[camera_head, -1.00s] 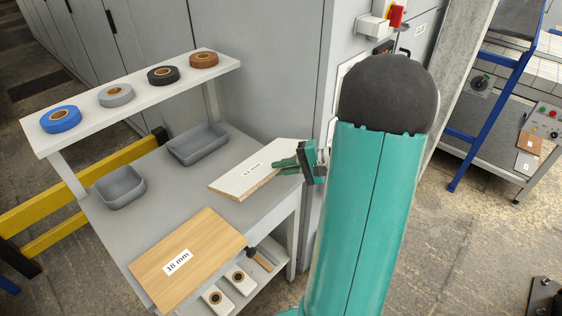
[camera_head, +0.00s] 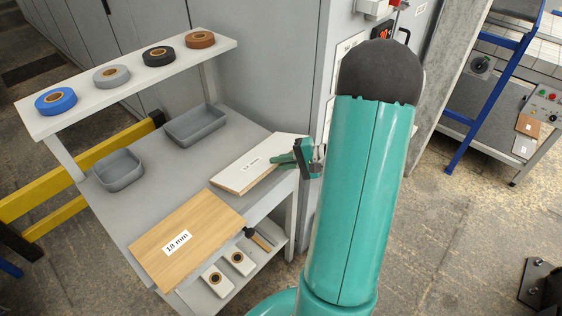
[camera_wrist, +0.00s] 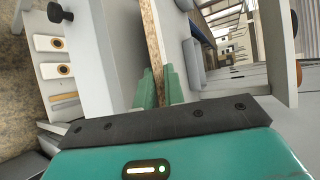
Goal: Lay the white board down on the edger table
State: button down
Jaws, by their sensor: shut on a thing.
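In the wrist view, the board's raw chipboard edge (camera_wrist: 152,38) runs between the two green fingers of my gripper (camera_wrist: 158,86). I cannot tell whether the board touches the bench or hangs just above it. A table with a control panel (camera_head: 543,103) stands at the far right, partly cut off; whether it is the edger table is not clear.
A wood-coloured 18 mm board (camera_head: 185,240) lies close in front of the white board on the workbench (camera_head: 160,190). Two grey trays (camera_head: 195,124) sit behind. A raised shelf (camera_head: 130,85) holds several tape rolls. Bare floor (camera_head: 460,230) lies at the right.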

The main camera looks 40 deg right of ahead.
jog(key=shift+f, duration=0.2)
jog(key=c, duration=1.4)
grip_release()
jog(key=shift+o, duration=0.2)
jog(key=g+h, duration=0.1)
jog(key=g, duration=0.1)
jog(key=g+h, duration=0.2)
jog(key=r+g+h, duration=0.1)
jog(key=g+h, duration=0.1)
jog(key=shift+s+d, duration=0.3)
jog(key=shift+d, duration=0.05)
